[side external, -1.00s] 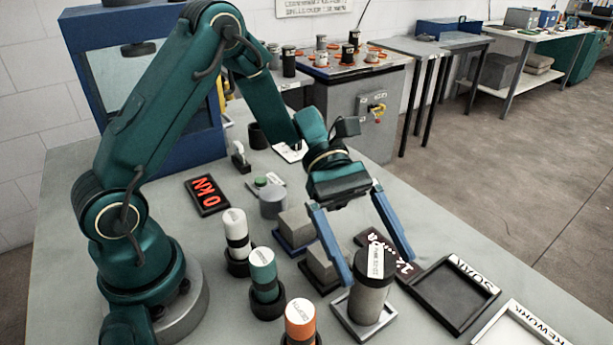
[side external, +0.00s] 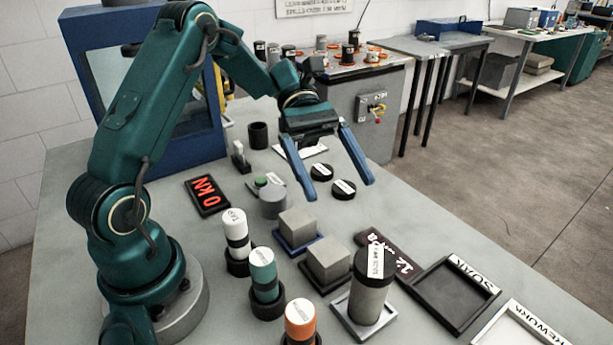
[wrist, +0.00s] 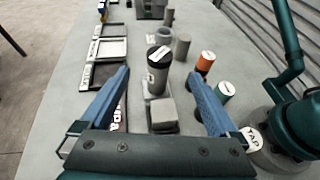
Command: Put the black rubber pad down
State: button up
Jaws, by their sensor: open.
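A black rubber pad (side external: 368,262) with a white label sits flat on top of a grey cylinder (side external: 366,300), which stands upright on a light square plate. In the wrist view the dark pad (wrist: 159,56) shows ahead, between and beyond my fingers. Two more black round pads with white labels, one (side external: 321,172) farther back and one (side external: 344,190) nearer, lie on the table, in the picture close to my fingertips. My gripper (side external: 338,192) is open and empty, its blue fingers wide apart, up and back from the cylinder.
Two grey cubes, one (side external: 298,226) and another (side external: 328,262), stand on plates left of the cylinder. White (side external: 235,224), green (side external: 262,264) and orange (side external: 300,316) capped bottles stand left and in front. A dark SOAK tray (side external: 455,295) and white REWORK tray (side external: 522,335) lie right.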

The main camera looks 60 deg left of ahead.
jog(key=s+a+r+m+t+y, duration=0.1)
jog(key=s+a+m+t+y, duration=0.1)
jog(key=s+m+t+y, duration=0.6)
jog(key=s+m+y, duration=0.3)
jog(key=m+y, duration=0.2)
jog(key=m, duration=0.2)
jog(key=shift+s+a+m, duration=0.25)
jog(key=shift+m, duration=0.15)
dwell(0.7)
